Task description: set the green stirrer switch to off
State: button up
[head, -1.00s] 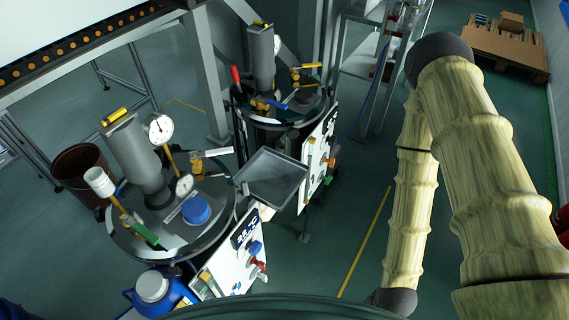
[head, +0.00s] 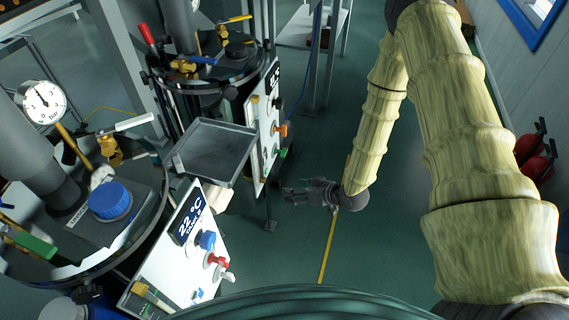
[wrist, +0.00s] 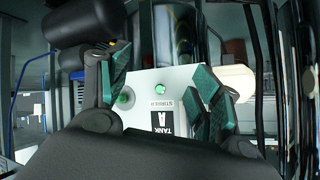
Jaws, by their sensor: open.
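In the wrist view a pale panel (wrist: 150,76) marked "TANK A" and "STIRRER" faces my gripper. It carries a round green part (wrist: 125,98) near the left finger and a smaller bright green part (wrist: 160,88) to its right. I cannot tell for sure which is the switch, or its setting. My gripper (wrist: 165,92) is open and empty, its green-padded fingers apart with the panel beyond them. In the head view my gripper (head: 290,194) points left, apart from the panels. A small green knob (head: 276,150) shows on the far panel (head: 262,135), below an orange knob (head: 282,130).
The near panel (head: 180,255) reads 22 °C and bears blue (head: 206,240), red and white knobs. A grey tray (head: 215,150) juts out between the two tanks. The floor around my gripper is clear, with a yellow line (head: 327,250). Red extinguishers (head: 535,160) hang at right.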

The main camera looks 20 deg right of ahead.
jog(key=w+d+n+t+y+b, duration=0.2)
jog(key=w+d+n+y+b, duration=0.15)
jog(key=w+b, duration=0.45)
jog(key=n+y+b, duration=0.4)
jog(key=y+b, duration=0.1)
jog(key=b, duration=0.1)
send_near(284, 152)
jog(key=shift+g, duration=0.3)
jog(key=b+x, duration=0.2)
jog(key=x, duration=0.8)
jog(key=shift+w+d+b, duration=0.15)
jog(key=shift+b, duration=0.2)
jog(key=c, duration=1)
